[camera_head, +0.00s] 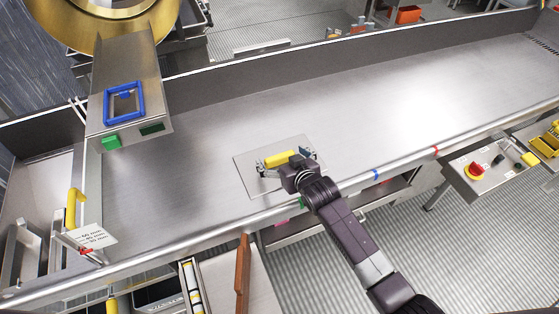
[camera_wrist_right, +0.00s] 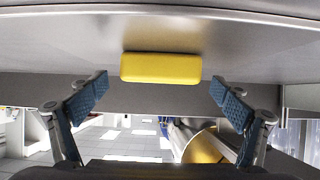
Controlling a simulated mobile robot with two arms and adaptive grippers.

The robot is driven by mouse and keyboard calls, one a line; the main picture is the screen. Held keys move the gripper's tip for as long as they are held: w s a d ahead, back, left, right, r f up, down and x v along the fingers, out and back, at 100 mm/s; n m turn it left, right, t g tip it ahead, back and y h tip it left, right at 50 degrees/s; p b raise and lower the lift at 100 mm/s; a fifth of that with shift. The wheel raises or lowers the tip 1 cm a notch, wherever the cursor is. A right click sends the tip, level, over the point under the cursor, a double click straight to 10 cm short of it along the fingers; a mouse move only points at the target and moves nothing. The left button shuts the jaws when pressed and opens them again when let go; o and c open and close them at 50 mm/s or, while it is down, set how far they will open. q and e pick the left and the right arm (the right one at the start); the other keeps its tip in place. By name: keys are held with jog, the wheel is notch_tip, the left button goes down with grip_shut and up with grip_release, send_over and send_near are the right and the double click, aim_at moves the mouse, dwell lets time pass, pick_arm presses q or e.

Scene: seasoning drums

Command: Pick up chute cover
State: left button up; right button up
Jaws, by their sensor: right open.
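The chute cover, a thin flat metal plate (camera_head: 247,173) with a yellow bar handle (camera_head: 279,159), lies flat on the long steel table. My right gripper (camera_head: 287,164) is at the handle, with its fingers spread towards the two ends of it. In the right wrist view the yellow handle (camera_wrist_right: 160,67) shows between and beyond the two blue-padded fingers (camera_wrist_right: 159,87), with a gap on each side. That gripper is open and holds nothing. My right gripper and wrist hide part of the plate's right side. My left gripper is not in view.
A steel chute with a blue frame (camera_head: 124,116) stands at the left below a brass-coloured drum (camera_head: 105,25). A raised wall runs along the table's back. A control box with a red knob (camera_head: 477,170) is at the right. The table right of the plate is clear.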

jog(key=shift+w+a+f, duration=0.2)
jog(key=shift+w+f, duration=0.1)
jog(key=shift+w, duration=0.2)
jog(key=c, duration=1.4)
jog(key=shift+r, duration=0.1)
jog(key=shift+c, duration=1.1)
jog(key=shift+r, duration=0.15)
